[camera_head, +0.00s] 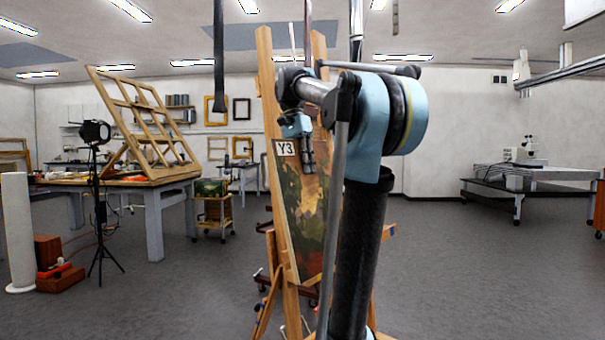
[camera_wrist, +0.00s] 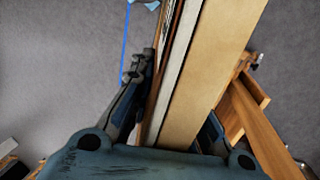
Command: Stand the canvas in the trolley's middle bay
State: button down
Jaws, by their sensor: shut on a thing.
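The canvas (camera_head: 305,215) is a dark painting with green, brown and orange tones and a Y3 label near its upper left. In the head view it stands upright, slightly tilted, in front of a wooden easel (camera_head: 265,70). My gripper (camera_head: 308,155) is at the canvas's upper part, shut on it. My arm hides the canvas's right side.
A small yellow cart (camera_head: 200,222) with a painting on it stands left of the easel. A lamp on a tripod (camera_head: 97,200) and a table (camera_head: 155,205) with a wooden frame are farther left. Grey floor (camera_head: 460,265) is clear at the right.

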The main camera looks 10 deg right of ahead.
jog(key=shift+r, duration=0.1)
dwell(0.3)
jog(key=s+d, duration=1)
jog(key=s, duration=0.3)
jog(key=shift+s+d, duration=0.35)
jog(key=shift+s, duration=0.05)
dwell(1.2)
dwell(0.5)
